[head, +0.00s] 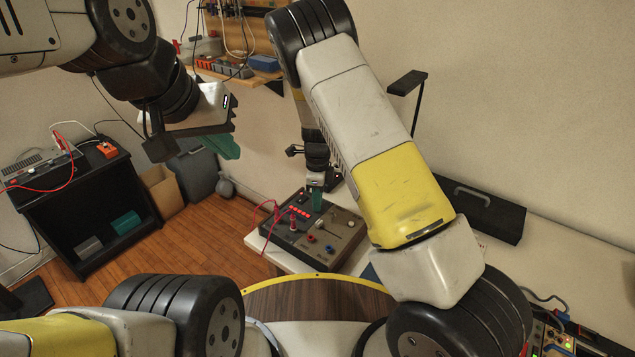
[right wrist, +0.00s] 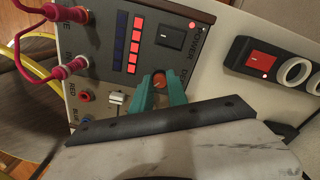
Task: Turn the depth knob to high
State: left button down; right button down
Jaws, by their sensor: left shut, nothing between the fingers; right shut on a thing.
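The control box (head: 340,243) stands on the white bench in the head view. In the right wrist view its panel (right wrist: 200,62) shows a label starting "DE" beside an orange-red knob (right wrist: 158,78). My right gripper (head: 316,200) is over the box, and its teal fingers (right wrist: 158,88) are shut on this knob, one on each side. The fingers cover part of the label, and I cannot read the knob's setting. My left gripper (head: 224,146) is shut and empty, in the air left of the box.
Red cables (right wrist: 72,68) plug into the box beside its lit red light column (right wrist: 135,45). A POWER switch (right wrist: 171,35) and a white slider (right wrist: 115,98) are close to the knob. A red-switched power strip (right wrist: 262,62) lies right. A black case (head: 480,210) stands on the bench.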

jog(key=shift+m, duration=0.5)
jog(key=c, duration=1.3)
grip_release()
jog(key=shift+r, duration=3.95)
